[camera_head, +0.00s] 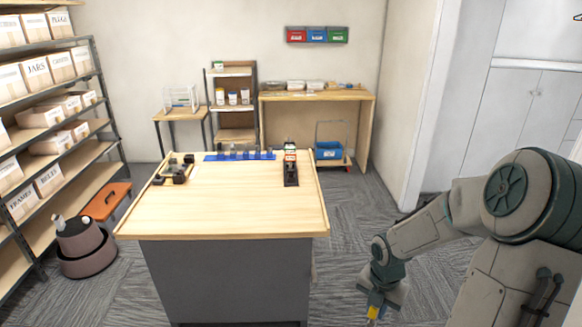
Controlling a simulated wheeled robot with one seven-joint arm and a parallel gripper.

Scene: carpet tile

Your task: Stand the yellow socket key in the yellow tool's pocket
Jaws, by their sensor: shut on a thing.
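My gripper (372,318) hangs at the bottom edge of the head view, to the right of the workbench and away from its top. It is shut on a small yellow piece (373,312), which looks like the yellow socket key. Its lower end is cut off by the frame edge, and a bit of blue shows beside it. No yellow tool's pocket can be made out.
The workbench (225,205) has a wide clear middle and raised side rims. A dark stand (291,178) with a red, white and green item is at its back right, black tools (177,172) at its back left. Carpet is free between bench and arm. Shelves (75,170) line the left.

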